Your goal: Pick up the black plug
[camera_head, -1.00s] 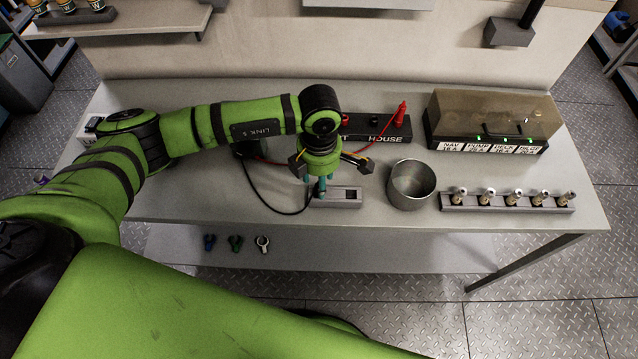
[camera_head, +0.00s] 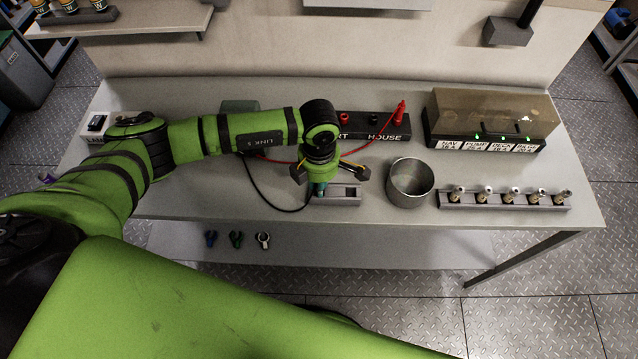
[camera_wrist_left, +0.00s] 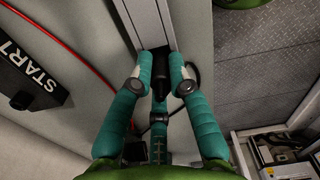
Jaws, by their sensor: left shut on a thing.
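The black plug (camera_wrist_left: 159,66) shows in the left wrist view between the teal fingers of my left gripper (camera_wrist_left: 161,84). The gripper is shut on it. The plug is at the grey holder (camera_wrist_left: 153,25); I cannot tell whether it is still seated in it. In the head view my left gripper (camera_head: 320,190) points down at the left end of the grey holder (camera_head: 345,198), and the plug is hidden by the fingers and wrist. A black cable (camera_head: 265,195) loops on the bench to the left of the holder. My right gripper is not in view.
A metal pot (camera_head: 410,185) stands just right of the holder. A rack of several round-headed parts (camera_head: 505,207) and a lidded breaker box (camera_head: 490,145) are farther right. A START/HOUSE panel (camera_head: 375,128) with a red cable lies behind. The bench front is clear.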

